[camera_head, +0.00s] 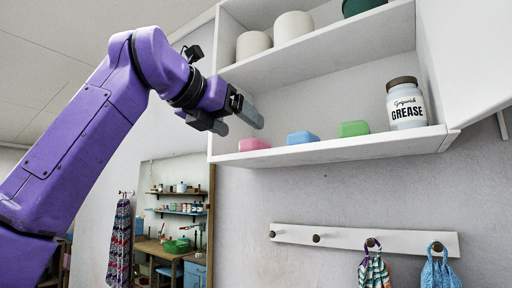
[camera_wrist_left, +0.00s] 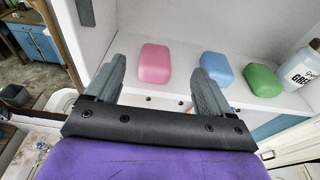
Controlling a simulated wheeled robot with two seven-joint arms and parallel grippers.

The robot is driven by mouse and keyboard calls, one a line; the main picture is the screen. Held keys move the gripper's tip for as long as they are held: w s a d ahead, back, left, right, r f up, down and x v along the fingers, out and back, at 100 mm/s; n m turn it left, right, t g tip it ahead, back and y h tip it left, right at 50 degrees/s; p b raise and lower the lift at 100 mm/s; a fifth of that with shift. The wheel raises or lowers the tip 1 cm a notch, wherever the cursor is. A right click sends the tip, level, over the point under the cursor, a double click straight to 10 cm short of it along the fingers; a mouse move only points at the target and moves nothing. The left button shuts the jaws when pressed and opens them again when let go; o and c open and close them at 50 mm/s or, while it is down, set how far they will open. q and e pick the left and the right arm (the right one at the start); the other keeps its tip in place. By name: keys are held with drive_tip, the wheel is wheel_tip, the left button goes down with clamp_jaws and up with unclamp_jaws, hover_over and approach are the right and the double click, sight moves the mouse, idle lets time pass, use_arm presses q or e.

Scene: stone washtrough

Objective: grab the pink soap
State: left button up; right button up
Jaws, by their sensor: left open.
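The pink soap (camera_head: 253,144) lies at the left end of the cabinet's lower shelf (camera_head: 335,148). It also shows in the left wrist view (camera_wrist_left: 155,63), lying between the lines of the two fingers and beyond their tips. My left gripper (camera_head: 246,115) is open and empty, just above and in front of the soap in the head view. Its fingers (camera_wrist_left: 160,75) point toward the soap in the wrist view, and no contact shows. My right gripper is in neither view.
A blue soap (camera_head: 302,138) and a green soap (camera_head: 354,129) lie to the right on the same shelf, with a grease jar (camera_head: 406,104) beyond. The upper shelf (camera_head: 320,42) hangs above, holding white containers (camera_head: 293,27). The cabinet's left wall stands close to the pink soap.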

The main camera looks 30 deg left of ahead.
sight(250, 138)
use_arm(q)
drive_tip(key=x, duration=0.6)
drive_tip(key=shift+a+f+p, duration=0.2)
drive_tip(key=shift+f+p, duration=0.15)
drive_tip(key=shift+s, duration=0.2)
drive_tip(key=shift+s+r, duration=0.1)
drive_tip(key=c, duration=1.1)
